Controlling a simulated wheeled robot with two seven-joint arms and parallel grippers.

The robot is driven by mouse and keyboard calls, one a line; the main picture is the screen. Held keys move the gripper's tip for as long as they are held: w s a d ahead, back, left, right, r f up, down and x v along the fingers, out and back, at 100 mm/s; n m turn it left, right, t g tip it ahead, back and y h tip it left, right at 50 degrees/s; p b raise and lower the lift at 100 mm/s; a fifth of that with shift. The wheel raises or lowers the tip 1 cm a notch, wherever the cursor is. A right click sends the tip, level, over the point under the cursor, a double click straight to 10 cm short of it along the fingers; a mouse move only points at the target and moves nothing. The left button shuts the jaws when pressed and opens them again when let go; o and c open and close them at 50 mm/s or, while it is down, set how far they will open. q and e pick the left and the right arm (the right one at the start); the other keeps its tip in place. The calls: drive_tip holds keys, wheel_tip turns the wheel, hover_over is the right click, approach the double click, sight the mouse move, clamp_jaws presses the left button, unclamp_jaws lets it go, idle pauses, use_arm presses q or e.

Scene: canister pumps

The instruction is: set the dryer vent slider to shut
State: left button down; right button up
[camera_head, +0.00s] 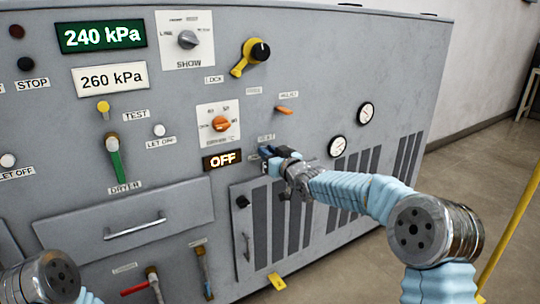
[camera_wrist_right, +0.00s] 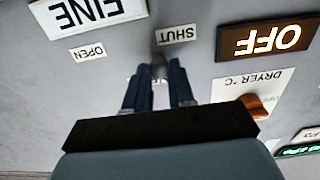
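The dryer vent slider shows as a small grey metal knob (camera_wrist_right: 159,72) in the right wrist view, which sees the panel upside down. It stands close by the SHUT label (camera_wrist_right: 177,35); the OPEN label (camera_wrist_right: 87,52) is farther to the left. My right gripper (camera_wrist_right: 158,82) has its two dark blue fingers on either side of the knob, with little or no gap. In the head view my right gripper (camera_head: 270,156) is against the grey panel and hides the slider. My left gripper is out of view; only part of my left arm shows at the bottom left.
An OFF display (camera_head: 222,160) and an orange dryer dial (camera_head: 221,123) are left of my right gripper. An orange lever (camera_head: 284,109) is above it. A vented cabinet door (camera_head: 275,225) is below.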

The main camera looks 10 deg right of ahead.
drive_tip(key=o, duration=0.5)
drive_tip(key=shift+s+a, duration=0.1)
drive_tip(key=shift+a, duration=0.1)
drive_tip(key=shift+c, duration=0.2)
drive_tip(key=b+v, duration=0.2)
drive_tip(key=v, duration=1.2)
drive_tip(key=shift+f, duration=0.1)
